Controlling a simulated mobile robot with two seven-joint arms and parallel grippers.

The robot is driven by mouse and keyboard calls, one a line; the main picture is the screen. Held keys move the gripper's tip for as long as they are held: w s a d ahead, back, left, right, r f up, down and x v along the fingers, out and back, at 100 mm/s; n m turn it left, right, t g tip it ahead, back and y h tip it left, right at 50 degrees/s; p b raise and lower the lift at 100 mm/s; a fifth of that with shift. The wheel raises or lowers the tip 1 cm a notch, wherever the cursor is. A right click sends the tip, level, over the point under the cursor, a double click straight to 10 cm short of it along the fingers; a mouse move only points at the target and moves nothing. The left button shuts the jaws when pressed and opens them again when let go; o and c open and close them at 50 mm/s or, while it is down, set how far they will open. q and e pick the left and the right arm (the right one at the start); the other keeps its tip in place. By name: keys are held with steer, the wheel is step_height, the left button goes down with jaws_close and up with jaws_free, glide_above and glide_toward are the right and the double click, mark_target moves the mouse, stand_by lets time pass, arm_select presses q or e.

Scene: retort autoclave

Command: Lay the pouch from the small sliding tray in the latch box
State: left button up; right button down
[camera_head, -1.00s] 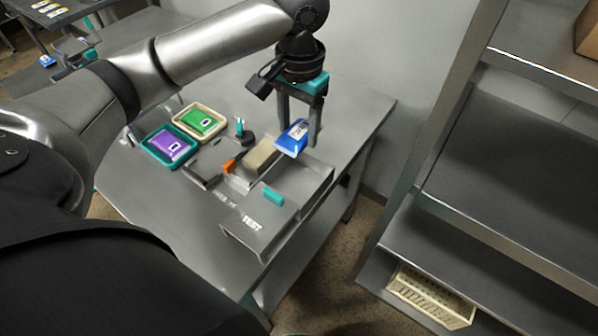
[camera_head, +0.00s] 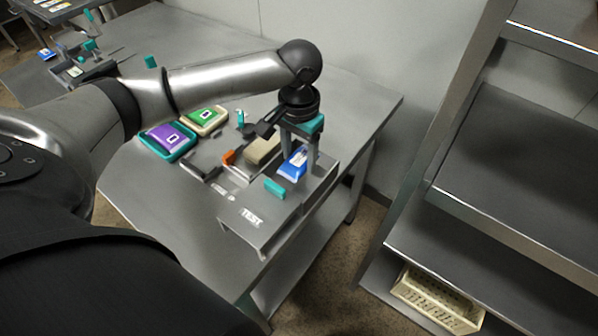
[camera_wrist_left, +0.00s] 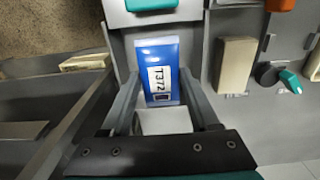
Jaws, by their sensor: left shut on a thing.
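My left gripper (camera_head: 299,166) points down over the bench fixture, shut on a blue pouch (camera_head: 293,163). The pouch has a white label reading T372 and also shows between the fingers in the left wrist view (camera_wrist_left: 159,72). It is over the open grey compartment behind a teal handle (camera_head: 275,188), beside the panel marked TEST (camera_head: 252,218). I cannot tell whether it touches the floor there. The teal handle is just beyond the pouch in the wrist view (camera_wrist_left: 150,4). Which part is the latch box or small sliding tray is unclear. My right gripper is not in view.
A tan block (camera_head: 263,150), an orange handle (camera_head: 229,157) and a teal knob (camera_head: 240,117) are left of the gripper. A purple pouch (camera_head: 171,136) and a green pouch (camera_head: 205,116) lie in small trays. The bench's front left is clear. A shelf rack stands right, with a cream basket (camera_head: 437,299).

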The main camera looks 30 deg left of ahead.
mark_target(299, 171)
arm_select(q)
step_height(299, 171, down, 5)
steer(key=shift+r+b, duration=0.2)
steer(key=shift+b, duration=0.5)
steer(key=shift+f, duration=0.2)
steer(key=o, duration=1.4)
steer(key=shift+f, duration=0.1)
steer(key=shift+c, duration=0.2)
